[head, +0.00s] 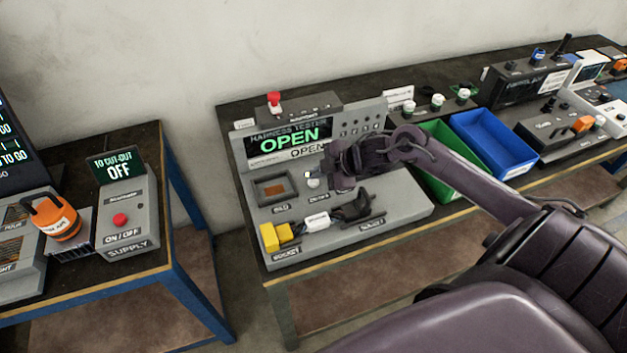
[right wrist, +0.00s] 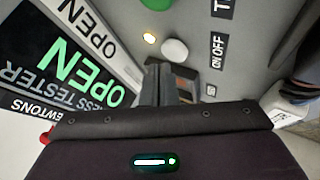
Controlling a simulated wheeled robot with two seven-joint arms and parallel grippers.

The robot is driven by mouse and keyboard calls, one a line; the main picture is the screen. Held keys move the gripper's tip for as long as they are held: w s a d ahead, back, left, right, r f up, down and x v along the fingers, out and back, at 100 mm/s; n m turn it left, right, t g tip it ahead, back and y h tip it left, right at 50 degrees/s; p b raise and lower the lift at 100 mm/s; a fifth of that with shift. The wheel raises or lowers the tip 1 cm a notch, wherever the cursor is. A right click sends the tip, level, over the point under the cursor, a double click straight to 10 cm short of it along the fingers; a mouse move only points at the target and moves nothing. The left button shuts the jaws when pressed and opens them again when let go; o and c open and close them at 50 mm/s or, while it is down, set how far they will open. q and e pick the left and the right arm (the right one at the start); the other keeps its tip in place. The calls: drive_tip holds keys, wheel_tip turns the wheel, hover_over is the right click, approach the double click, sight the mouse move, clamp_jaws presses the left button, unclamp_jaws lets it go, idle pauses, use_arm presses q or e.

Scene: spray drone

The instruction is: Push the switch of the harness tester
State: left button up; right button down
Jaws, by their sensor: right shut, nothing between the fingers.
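The harness tester (head: 415,207) is a grey console on the middle bench, with a lit screen reading OPEN in green. Its switch looks like a pale round knob (head: 312,181), just left of my right gripper (head: 328,176) in the head view. In the right wrist view the pale round knob (right wrist: 175,50) sits beside an ON OFF label and a small lit lamp. My right gripper's fingers (right wrist: 168,80) are shut and empty, close to the knob; I cannot tell whether they touch it. My left gripper is not in view.
Green (head: 447,150) and blue (head: 490,143) bins stand to the right. A supply box (head: 127,215) with a red button, showing OFF, is on the left bench. A gap separates the benches.

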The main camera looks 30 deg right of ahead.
sight(318, 183)
drive_tip(key=shift+f, duration=0.6)
idle(0.4)
drive_tip(key=shift+r+p, duration=0.5)
drive_tip(key=shift+r, duration=0.15)
wheel_tip(318, 183, up, 6)
drive_tip(key=p, duration=0.5)
drive_tip(key=shift+p, duration=0.35)
